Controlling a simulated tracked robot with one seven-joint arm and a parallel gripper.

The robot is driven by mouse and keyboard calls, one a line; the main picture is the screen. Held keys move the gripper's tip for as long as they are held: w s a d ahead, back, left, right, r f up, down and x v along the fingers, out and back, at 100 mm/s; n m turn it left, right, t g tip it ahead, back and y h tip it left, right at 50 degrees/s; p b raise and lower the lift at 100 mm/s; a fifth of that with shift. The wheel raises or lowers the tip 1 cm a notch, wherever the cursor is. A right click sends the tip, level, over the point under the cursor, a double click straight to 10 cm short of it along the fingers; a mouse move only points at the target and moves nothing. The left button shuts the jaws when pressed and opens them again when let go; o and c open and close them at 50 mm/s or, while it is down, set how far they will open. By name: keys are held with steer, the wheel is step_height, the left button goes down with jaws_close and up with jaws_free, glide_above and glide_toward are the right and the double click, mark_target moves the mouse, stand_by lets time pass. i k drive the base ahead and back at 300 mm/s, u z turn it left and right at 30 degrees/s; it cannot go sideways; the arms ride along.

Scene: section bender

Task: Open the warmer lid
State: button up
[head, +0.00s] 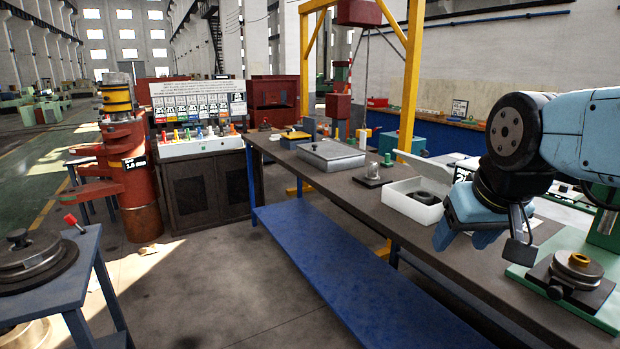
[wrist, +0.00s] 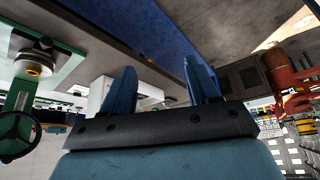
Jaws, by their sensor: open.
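A grey metal box with a flat lid (head: 331,151), which looks like the warmer, sits on the long workbench (head: 290,172). Its lid lies flat and closed, with a small dark knob on top. I cannot make out the warmer in the wrist view.
A white open tray (head: 408,203) with a dark part in it stands on the bench between the box and my gripper. A small glass-like piece (head: 373,172) stands beside the box. A yellow frame post (head: 411,85) rises behind. A green-based fixture (head: 575,275) is at right.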

mark_target(433, 169)
steer(key=k, duration=1.3)
steer(key=u, duration=0.3)
steer(key=i, duration=2.05)
steer(key=z, duration=0.8)
steer(key=k, duration=0.65)
steer(key=z, duration=0.15)
steer(key=i, duration=0.65)
steer(key=u, duration=0.05)
